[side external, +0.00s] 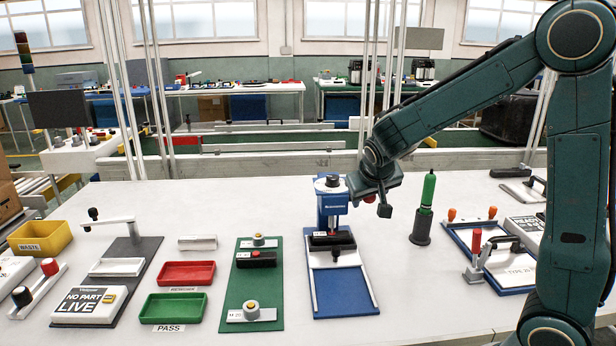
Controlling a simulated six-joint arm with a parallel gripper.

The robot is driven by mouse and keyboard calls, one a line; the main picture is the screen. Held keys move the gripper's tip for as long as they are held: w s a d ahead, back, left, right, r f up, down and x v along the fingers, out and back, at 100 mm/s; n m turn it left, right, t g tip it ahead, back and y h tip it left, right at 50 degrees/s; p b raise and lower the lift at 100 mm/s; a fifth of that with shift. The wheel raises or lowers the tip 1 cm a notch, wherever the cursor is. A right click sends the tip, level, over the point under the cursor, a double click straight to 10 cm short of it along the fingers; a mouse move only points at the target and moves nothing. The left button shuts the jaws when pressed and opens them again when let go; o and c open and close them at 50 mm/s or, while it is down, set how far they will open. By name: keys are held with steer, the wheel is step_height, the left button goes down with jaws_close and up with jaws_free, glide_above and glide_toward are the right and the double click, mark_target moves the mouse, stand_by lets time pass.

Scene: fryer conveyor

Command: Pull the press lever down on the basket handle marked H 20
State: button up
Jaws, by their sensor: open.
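The blue press (331,205) stands at the middle of the white table, with a grey round cap on its head. A black basket handle (332,240) lies under the press head on its blue and white base. I cannot make out any marking on it. Another black handle (257,259) lies on a green plate to the left; small labels there are too small to read surely. My gripper (377,204) is open and points down just right of the press head. The press lever is not clearly distinguishable; my gripper may hide it. I cannot tell whether they touch.
A green bottle in a dark holder (423,215) stands close right of my gripper. Red (187,273) and green (173,308) trays and a yellow waste bin (40,237) lie left. A blue-framed fixture (487,262) is at the right. The table front right of the press is clear.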

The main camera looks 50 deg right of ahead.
steer(key=v, duration=1)
steer(key=shift+r, duration=0.2)
steer(key=shift+w, duration=0.1)
steer(key=c, duration=0.9)
steer(key=shift+w+y, duration=0.2)
steer(key=shift+y, duration=0.2)
jaws_close()
steer(key=w+d+r+m+g+y, duration=0.2)
steer(key=d+r+m+y, duration=0.2)
steer(key=d+r, duration=0.4)
steer(key=shift+w+d+r+y, duration=0.3)
steer(key=shift+d+r+y, duration=0.05)
steer(key=shift+d+y, duration=0.35)
